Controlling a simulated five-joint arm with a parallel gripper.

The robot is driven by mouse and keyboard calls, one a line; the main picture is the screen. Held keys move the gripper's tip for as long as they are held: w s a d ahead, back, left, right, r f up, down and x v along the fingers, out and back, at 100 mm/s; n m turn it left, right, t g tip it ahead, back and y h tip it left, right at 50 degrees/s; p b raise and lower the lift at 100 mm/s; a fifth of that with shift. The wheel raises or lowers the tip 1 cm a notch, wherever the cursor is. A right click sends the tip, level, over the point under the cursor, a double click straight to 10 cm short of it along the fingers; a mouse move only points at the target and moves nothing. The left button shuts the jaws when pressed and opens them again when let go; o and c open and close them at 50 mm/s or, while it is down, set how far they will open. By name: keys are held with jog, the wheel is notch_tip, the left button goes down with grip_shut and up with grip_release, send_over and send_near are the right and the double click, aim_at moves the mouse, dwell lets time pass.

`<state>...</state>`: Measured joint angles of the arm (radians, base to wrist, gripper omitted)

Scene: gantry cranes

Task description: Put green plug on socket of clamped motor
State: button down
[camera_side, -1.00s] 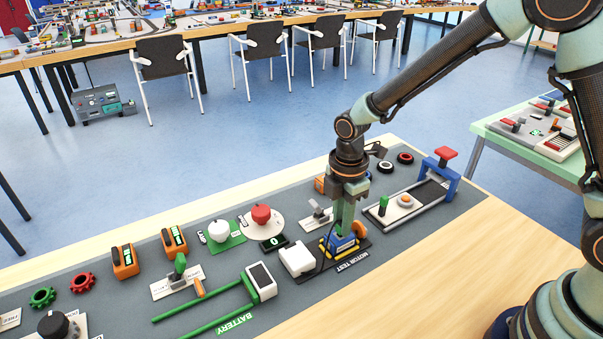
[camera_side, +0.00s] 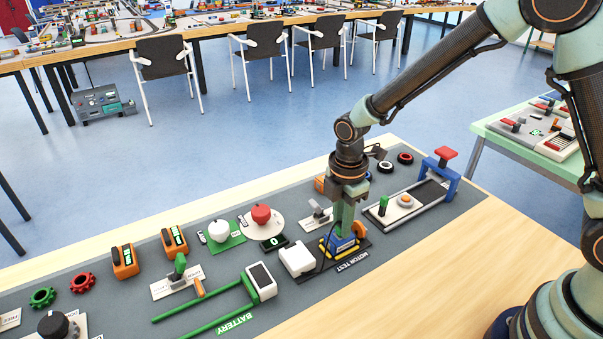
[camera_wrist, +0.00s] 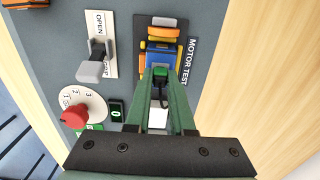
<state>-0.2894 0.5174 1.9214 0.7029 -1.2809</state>
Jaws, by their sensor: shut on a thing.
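The blue motor (camera_side: 342,243) sits in the yellow and black clamp of the motor test stand (camera_side: 362,248). The motor also shows in the wrist view (camera_wrist: 161,57), with yellow and orange parts around it. My gripper (camera_wrist: 161,80) is shut on the green plug (camera_wrist: 159,93), which has a dark cable. In the side view my gripper (camera_side: 343,232) points down, right at the motor, and its fingers hide the plug. The plug's end is against or just over the motor's near side; I cannot tell whether it is seated. The socket is hidden.
A white box (camera_side: 297,259) stands left of the motor stand. A lever on an OPEN plate (camera_wrist: 97,58) and a red knob (camera_wrist: 75,116) lie near my gripper. A blue press with a red handle (camera_side: 441,170) stands to the right. Bare wood (camera_side: 420,265) lies in front.

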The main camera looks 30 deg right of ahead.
jog(key=shift+f, duration=0.2)
dwell(0.4)
jog(key=shift+c, duration=1.1)
grip_release()
jog(key=shift+r, duration=3.5)
